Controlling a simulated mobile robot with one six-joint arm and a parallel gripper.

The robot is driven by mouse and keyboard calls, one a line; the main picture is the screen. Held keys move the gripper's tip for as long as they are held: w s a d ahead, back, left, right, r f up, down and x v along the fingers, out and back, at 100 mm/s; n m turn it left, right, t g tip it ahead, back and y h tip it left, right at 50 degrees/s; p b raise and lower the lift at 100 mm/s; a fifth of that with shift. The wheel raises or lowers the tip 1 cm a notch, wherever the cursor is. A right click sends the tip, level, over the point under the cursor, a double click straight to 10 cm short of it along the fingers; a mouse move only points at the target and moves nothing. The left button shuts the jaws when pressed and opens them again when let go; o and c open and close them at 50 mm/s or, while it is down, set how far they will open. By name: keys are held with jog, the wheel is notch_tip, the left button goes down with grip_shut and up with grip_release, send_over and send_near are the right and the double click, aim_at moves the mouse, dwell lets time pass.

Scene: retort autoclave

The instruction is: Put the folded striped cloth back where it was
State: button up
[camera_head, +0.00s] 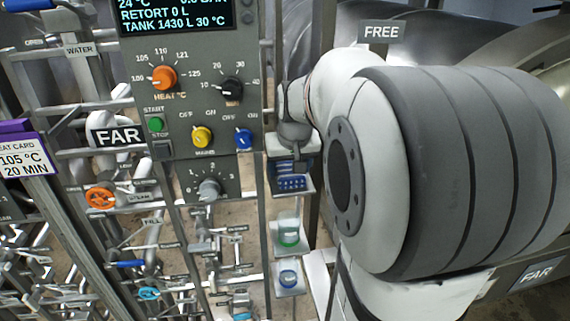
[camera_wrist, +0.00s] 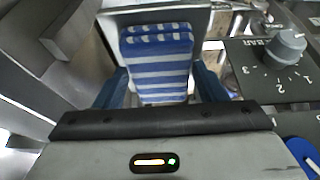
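The folded cloth (camera_wrist: 160,70), striped blue and white, lies in the middle of the wrist view. A blue striped patch also shows below my gripper in the head view, on or just above a small tray. My gripper (camera_wrist: 161,82) has one blue finger on each side of the cloth, set wide apart. The fingertips are very close to the cloth's edges, and whether they press on it is not clear. In the head view my gripper (camera_head: 293,148) is seen from behind and hides part of the cloth and tray.
A grey control panel (camera_head: 205,110) with knobs stands close to the left of my gripper. Below are small shelves with a green-based clear vessel (camera_head: 289,230) and a blue-ringed item (camera_head: 288,277). Pipes and valves fill the left. A FREE sign (camera_head: 381,31) is at the upper right.

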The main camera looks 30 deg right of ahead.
jog(key=o, duration=0.3)
jog(key=shift+r, duration=0.1)
jog(key=b+v, duration=0.1)
jog(key=v, duration=1)
jog(key=s+a+f+n+y, duration=0.1)
jog(key=s+a+f+n, duration=0.2)
jog(key=s+a+f, duration=0.9)
notch_tip(320, 180, down, 4)
jog(key=s, duration=0.3)
jog(key=shift+a+g, duration=0.35)
jog(key=shift+g, duration=0.05)
jog(key=shift+r, duration=0.15)
